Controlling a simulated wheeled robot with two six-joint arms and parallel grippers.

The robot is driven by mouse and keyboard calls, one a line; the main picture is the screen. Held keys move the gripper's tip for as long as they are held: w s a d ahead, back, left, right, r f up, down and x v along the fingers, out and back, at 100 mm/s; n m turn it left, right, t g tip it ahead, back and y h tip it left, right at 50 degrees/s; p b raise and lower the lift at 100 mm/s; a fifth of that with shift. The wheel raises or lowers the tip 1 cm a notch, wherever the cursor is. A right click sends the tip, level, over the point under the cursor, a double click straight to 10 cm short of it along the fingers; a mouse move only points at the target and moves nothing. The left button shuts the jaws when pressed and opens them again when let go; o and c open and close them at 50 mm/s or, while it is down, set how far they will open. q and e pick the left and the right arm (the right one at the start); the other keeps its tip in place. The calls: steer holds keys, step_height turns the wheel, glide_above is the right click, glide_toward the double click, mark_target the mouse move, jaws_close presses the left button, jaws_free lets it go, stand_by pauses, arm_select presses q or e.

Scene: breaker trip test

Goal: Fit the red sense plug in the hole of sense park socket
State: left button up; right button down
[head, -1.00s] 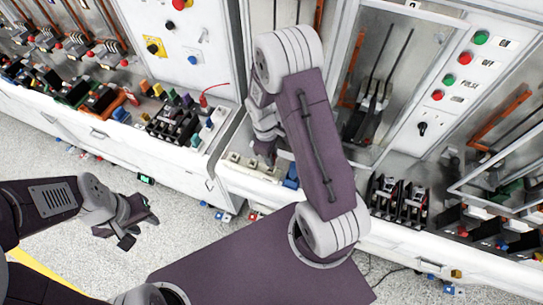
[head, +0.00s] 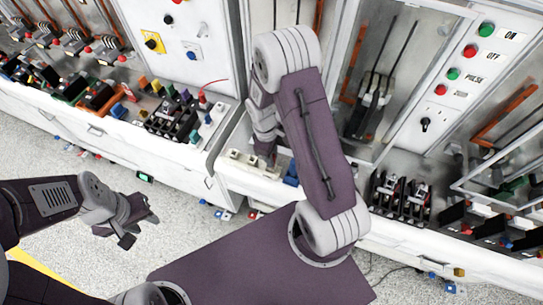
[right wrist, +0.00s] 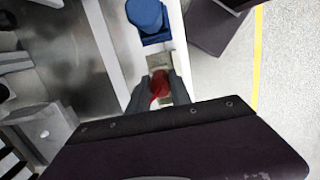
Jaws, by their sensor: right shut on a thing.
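The red sense plug (right wrist: 160,84) shows in the right wrist view between the two fingers of my right gripper (right wrist: 160,97), which is shut on it. Beyond the plug is a pale block (right wrist: 157,61), which may be the sense park socket; its hole is not visible. I cannot tell whether the plug touches the block or is in it. In the head view my right gripper (head: 268,157) is low over the bench ledge, partly hidden by my arm. My left gripper (head: 133,227) is open and empty above the floor.
A blue block (right wrist: 147,17) lies just beyond the pale block; it also shows in the head view (head: 291,173). Pale blocks (head: 243,161) stand left of my right gripper. A red lead (head: 214,84) rises from the left bench. A switch panel (head: 455,85) stands at right.

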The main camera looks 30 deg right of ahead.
steer(key=shift+f+b, duration=0.45)
steer(key=shift+f, duration=0.25)
steer(key=c, duration=1.1)
jaws_free()
steer(key=shift+r, duration=0.1)
steer(key=r, duration=0.3)
steer(key=r+b, duration=0.1)
steer(key=r, duration=0.5)
steer(key=shift+w+a, duration=0.35)
steer(key=shift+a, duration=0.05)
